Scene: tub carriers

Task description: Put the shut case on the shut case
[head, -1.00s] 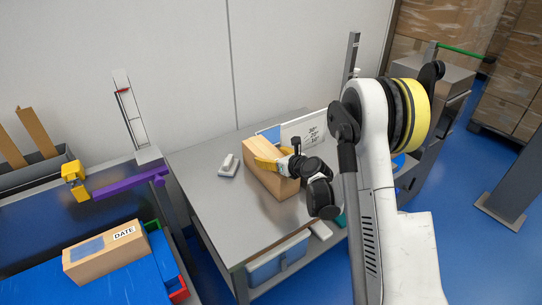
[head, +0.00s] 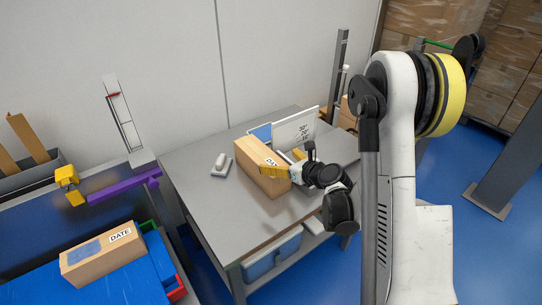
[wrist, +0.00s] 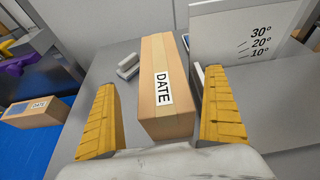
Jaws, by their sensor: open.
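One shut case (head: 260,168), a long tan carton with a DATE label, lies on the grey metal table; the wrist view shows its top and label (wrist: 166,85). My gripper (head: 286,163) is open at the label end of this case. In the wrist view the yellow fingers (wrist: 160,92) stand either side of its near end, with gaps on both sides. Whether they are level with it or above it I cannot tell. A second shut case (head: 103,254), also tan with a DATE label, lies on the blue surface at the left; it shows at the wrist view's left edge (wrist: 36,112).
A white board with angle marks (head: 296,130) stands behind the case on the table. A small white and grey item (head: 221,165) lies to its left. A purple bar (head: 124,187) and a yellow part (head: 67,182) rise behind the second case. The table's front left is clear.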

